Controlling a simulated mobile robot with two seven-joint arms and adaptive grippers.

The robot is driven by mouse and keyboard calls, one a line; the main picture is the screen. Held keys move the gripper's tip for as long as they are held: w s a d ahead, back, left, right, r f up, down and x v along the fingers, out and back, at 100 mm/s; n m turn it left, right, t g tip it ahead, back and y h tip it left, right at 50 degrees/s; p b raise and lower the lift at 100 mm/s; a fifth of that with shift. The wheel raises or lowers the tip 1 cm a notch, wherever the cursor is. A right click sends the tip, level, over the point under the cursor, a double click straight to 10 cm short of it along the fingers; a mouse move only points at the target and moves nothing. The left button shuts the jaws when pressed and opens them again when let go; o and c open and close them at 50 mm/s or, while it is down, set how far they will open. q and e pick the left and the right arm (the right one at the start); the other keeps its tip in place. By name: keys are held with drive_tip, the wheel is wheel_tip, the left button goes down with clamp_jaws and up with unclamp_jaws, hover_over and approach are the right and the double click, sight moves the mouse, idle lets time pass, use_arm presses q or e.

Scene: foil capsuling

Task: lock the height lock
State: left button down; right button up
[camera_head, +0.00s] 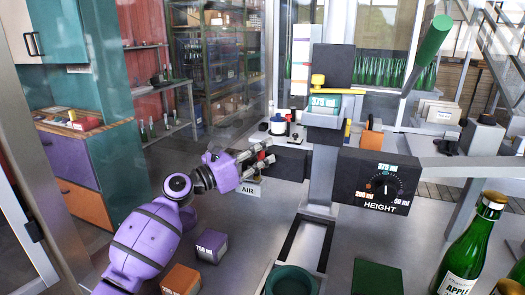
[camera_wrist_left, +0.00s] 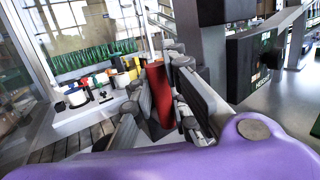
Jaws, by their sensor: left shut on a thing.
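My left gripper (camera_head: 258,160) reaches in from the left, beside the dark box behind the AIR label. In the left wrist view its fingers (camera_wrist_left: 158,100) are closed on a red cylindrical handle (camera_wrist_left: 158,88), which stands between the pads. Only a little red shows between the fingers in the head view. I cannot tell whether this handle is the height lock. The black HEIGHT box (camera_head: 375,183), with a round dial and pointer, is right of the grey column (camera_head: 323,172); it also shows in the left wrist view (camera_wrist_left: 255,62). My right gripper is not in view.
An AIR label (camera_head: 248,190) is just below my gripper. A purple block (camera_head: 212,246) and an orange block (camera_head: 181,279) lie on the table. A green bottle (camera_head: 472,245) stands at front right. The table left of the column is mostly clear.

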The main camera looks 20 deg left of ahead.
use_arm(q)
drive_tip(key=c, duration=1.7)
unclamp_jaws()
drive_tip(key=shift+f, duration=0.15)
drive_tip(key=v, duration=1.2)
drive_tip(key=shift+s, duration=0.1)
